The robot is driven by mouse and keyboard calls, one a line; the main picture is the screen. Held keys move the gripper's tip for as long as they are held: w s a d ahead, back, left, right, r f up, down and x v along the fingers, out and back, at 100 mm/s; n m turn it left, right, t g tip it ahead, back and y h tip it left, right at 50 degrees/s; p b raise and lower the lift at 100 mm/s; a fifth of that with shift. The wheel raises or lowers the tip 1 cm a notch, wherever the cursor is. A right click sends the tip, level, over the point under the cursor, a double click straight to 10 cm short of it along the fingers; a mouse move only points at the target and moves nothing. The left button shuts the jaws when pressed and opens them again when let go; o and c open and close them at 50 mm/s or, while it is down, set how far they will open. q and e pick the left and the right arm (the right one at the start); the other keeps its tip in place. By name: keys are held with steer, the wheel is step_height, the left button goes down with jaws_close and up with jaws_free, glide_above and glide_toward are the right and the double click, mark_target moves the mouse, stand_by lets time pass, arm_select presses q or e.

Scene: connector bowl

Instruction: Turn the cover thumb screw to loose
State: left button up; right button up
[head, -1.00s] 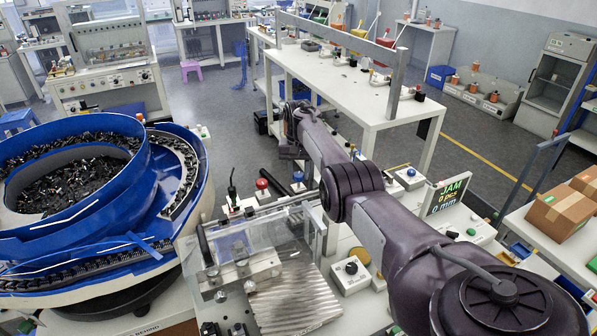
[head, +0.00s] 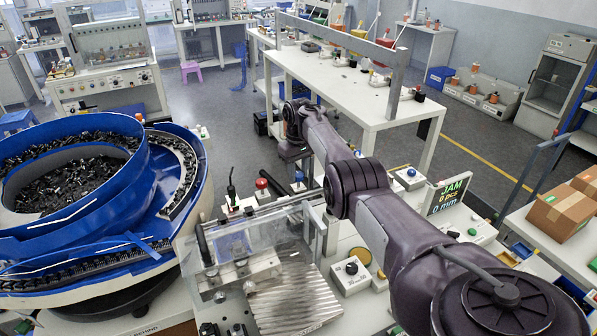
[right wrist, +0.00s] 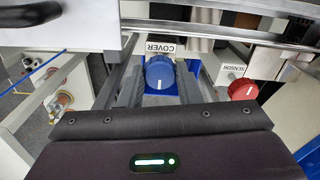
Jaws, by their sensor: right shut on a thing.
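The cover thumb screw (right wrist: 159,72) is a blue round knob with a white mark, below a COVER label (right wrist: 161,47) in the right wrist view. My right gripper (right wrist: 162,80) has one finger on each side of this knob and is shut on it. The knob's mark runs nearly up and down in the picture. In the head view my right gripper (head: 292,152) points down beyond the clear cover (head: 265,240), and its fingertips are hard to make out. My left gripper is not in view.
A red knob labelled SENSOR (right wrist: 242,89) stands to the right of the cover knob. Metal rails (right wrist: 240,32) run close by.

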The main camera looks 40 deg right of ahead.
mark_target(298, 174)
steer(key=shift+w+d+r, duration=0.1)
steer(key=shift+w+r, duration=0.05)
steer(key=shift+r, duration=0.15)
steer(key=o, duration=0.7)
steer(key=shift+c, duration=0.2)
steer(key=o, duration=0.3)
steer(key=shift+f, duration=0.2)
step_height(298, 174, up, 8)
steer(key=p, duration=0.7)
steer(key=shift+p, duration=0.3)
steer(key=shift+f, duration=0.1)
